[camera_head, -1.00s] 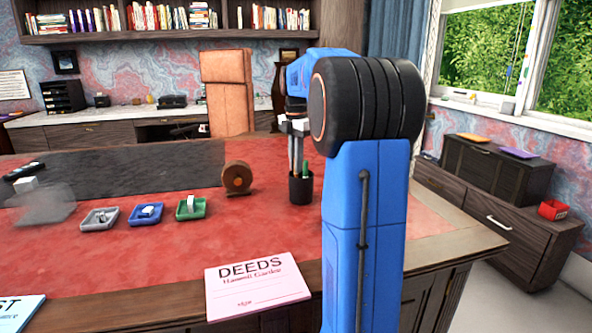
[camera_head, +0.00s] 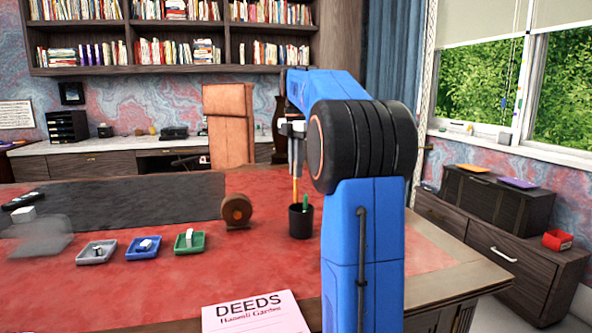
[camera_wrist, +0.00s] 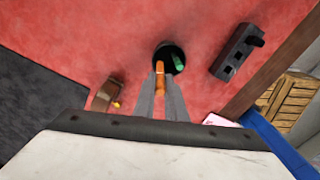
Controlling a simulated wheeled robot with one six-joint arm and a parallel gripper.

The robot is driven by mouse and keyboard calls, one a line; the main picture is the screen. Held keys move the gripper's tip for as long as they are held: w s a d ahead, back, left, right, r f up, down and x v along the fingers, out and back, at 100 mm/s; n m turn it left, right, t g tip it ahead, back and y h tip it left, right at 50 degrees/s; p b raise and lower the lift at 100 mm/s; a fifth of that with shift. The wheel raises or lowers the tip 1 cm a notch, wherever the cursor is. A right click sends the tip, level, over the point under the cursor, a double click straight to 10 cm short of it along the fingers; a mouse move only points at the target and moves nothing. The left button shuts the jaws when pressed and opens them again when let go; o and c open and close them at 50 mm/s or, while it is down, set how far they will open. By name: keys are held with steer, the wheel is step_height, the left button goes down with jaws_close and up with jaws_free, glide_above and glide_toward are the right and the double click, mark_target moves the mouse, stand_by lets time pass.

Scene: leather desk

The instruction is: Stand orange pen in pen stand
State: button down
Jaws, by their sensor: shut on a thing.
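My gripper (camera_head: 295,176) is above the pen stand, shut on the upper part of the orange pen (camera_head: 295,190). The pen points down, nearly upright, and its lower end meets the stand's mouth; how deep it goes cannot be told. The pen stand (camera_head: 301,222) is a black round cup upright on the red desk top, with a green pen (camera_head: 306,207) in it. In the wrist view the orange pen (camera_wrist: 159,75) lies between my fingers (camera_wrist: 160,97), over the dark mouth of the stand (camera_wrist: 168,48), beside the green pen (camera_wrist: 179,62).
A brown round object (camera_head: 236,211) stands left of the stand. Small grey (camera_head: 97,252), blue (camera_head: 143,247) and green (camera_head: 190,242) trays lie farther left. A dark block with holes (camera_wrist: 237,52) shows right of the stand. A DEEDS paper (camera_head: 254,312) lies at the front edge.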

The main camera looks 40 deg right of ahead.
steer(key=shift+r, duration=0.1)
steer(key=shift+r, duration=1.7)
